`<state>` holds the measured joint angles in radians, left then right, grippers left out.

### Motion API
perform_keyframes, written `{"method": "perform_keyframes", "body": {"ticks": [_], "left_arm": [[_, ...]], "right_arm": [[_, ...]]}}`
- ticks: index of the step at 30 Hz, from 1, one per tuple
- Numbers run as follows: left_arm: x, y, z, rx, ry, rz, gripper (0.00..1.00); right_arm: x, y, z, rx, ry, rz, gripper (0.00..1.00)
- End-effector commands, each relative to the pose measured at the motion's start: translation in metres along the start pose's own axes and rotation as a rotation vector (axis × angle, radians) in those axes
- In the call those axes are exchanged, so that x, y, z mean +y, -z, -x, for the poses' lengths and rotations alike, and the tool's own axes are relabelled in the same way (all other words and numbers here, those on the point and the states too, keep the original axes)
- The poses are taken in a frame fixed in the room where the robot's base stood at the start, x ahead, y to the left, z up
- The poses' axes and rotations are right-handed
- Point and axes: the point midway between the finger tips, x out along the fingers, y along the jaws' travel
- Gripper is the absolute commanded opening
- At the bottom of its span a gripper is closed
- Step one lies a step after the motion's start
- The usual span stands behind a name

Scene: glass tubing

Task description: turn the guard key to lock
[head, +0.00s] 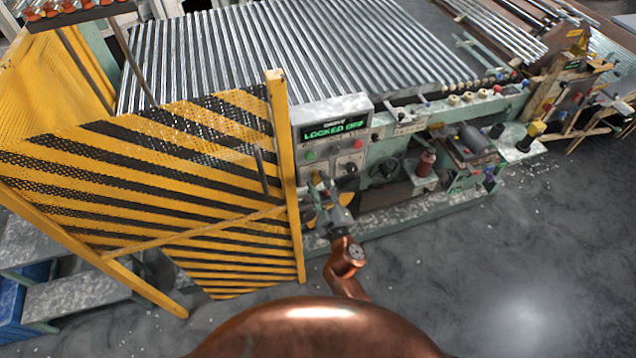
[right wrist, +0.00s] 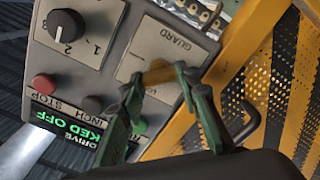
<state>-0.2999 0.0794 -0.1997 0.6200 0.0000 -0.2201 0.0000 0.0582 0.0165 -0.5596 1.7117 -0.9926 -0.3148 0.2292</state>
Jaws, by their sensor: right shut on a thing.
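The control panel (head: 333,108) stands beside the yellow guard in the head view, and its green display reads LOCKED OFF. In the right wrist view the panel appears upside down, with a plate marked GUARD (right wrist: 172,40). My right gripper (head: 322,178) is at the panel's lower front. In the right wrist view its green fingers (right wrist: 160,80) are in front of the GUARD plate, shut on a small brownish-yellow piece (right wrist: 160,72), apparently the guard key. The fingers hide part of it, so I cannot tell its exact angle. My left gripper is not in view.
A yellow mesh guard (head: 200,150) with black stripes stands close on the left of the panel. Open floor (head: 480,270) lies at the right.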

Motion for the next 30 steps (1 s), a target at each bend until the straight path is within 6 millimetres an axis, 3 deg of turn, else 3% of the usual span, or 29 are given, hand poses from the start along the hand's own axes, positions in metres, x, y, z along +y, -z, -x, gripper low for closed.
{"method": "perform_keyframes", "body": {"ticks": [18,30], "left_arm": [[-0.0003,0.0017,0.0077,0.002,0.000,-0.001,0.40],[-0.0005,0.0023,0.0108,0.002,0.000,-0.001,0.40]], "right_arm": [[-0.0026,0.0004,0.0001,0.003,0.002,0.563,0.06],[-0.0037,-0.0002,0.0000,0.003,0.002,0.769,0.06]]}}
